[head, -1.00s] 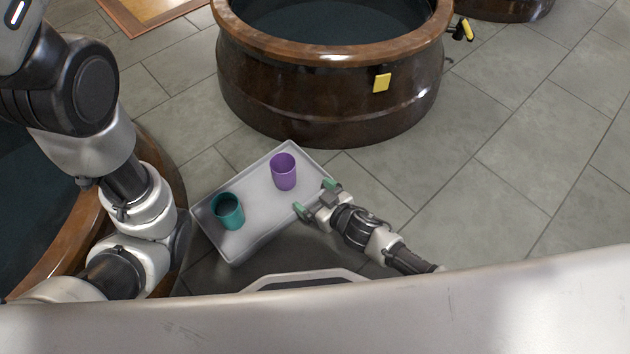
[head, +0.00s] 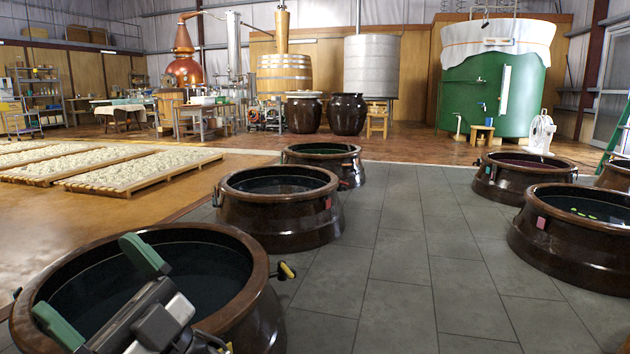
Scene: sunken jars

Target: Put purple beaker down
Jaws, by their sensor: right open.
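The purple beaker is not in view in the head view now, and neither is the tray it stood on a second ago. My right gripper (head: 101,291) shows at the lower left, with its two green-padded fingers wide apart and nothing between them. It appears in front of the near dark sunken jar (head: 262,312). My left gripper is not in view.
More brown jars with dark liquid stand beyond, one at the centre left (head: 285,228) and one at the right (head: 570,246). A clear grey tiled floor (head: 420,260) runs between them. Pallets (head: 130,172) of pale material lie at the left.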

